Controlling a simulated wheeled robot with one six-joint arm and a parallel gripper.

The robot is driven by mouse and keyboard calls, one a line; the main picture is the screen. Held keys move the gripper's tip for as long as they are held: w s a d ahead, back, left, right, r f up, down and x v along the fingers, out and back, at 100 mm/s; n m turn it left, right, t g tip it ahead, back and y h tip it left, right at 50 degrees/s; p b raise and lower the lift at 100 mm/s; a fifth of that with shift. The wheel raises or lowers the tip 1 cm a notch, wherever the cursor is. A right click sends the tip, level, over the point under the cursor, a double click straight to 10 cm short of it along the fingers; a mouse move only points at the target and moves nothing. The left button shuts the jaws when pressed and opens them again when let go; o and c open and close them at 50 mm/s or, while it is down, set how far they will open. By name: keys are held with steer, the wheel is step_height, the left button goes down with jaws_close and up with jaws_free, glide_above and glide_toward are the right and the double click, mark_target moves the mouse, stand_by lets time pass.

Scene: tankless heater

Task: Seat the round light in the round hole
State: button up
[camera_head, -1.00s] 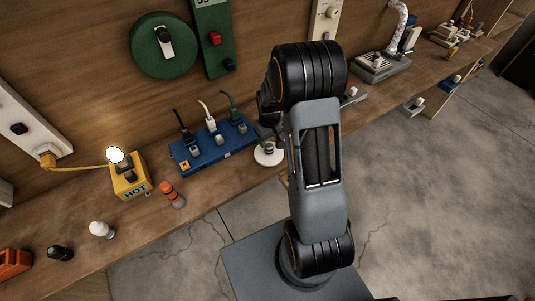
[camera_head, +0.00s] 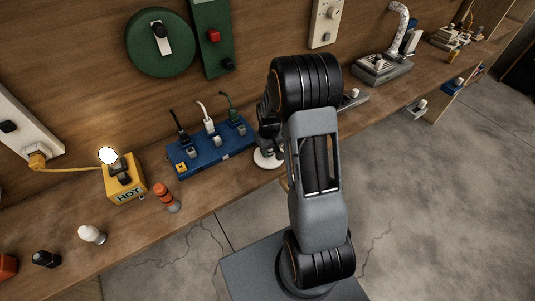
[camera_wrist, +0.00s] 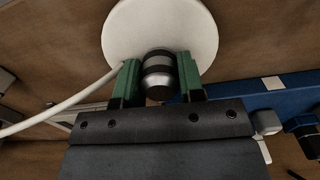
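A white round disc (camera_wrist: 200,25) with a black-and-silver knob (camera_wrist: 158,73) at its middle fills the top of the wrist view; it looks like the round light. A white cord runs from it to the left. In the head view the disc (camera_head: 266,161) is partly hidden behind my arm, near the shelf's front edge. My gripper (camera_wrist: 158,82) has its green fingers on either side of the knob, with narrow gaps showing, so it looks open around it. I cannot make out a round hole in either view.
A blue power strip (camera_head: 203,157) with plugs stands left of the disc. Further left are a yellow HOT box (camera_head: 128,193) with a lit bulb (camera_head: 108,155), an orange-and-grey piece (camera_head: 163,193) and a white bulb (camera_head: 90,234). A brown wall rises behind the shelf.

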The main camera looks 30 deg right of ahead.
steer(key=c, duration=0.5)
steer(key=shift+r, duration=0.25)
steer(key=shift+r+p, duration=0.65)
steer(key=shift+r, duration=0.1)
steer(key=shift+r, duration=0.2)
steer(key=shift+r+p, duration=1.75)
steer(key=shift+r, duration=0.6)
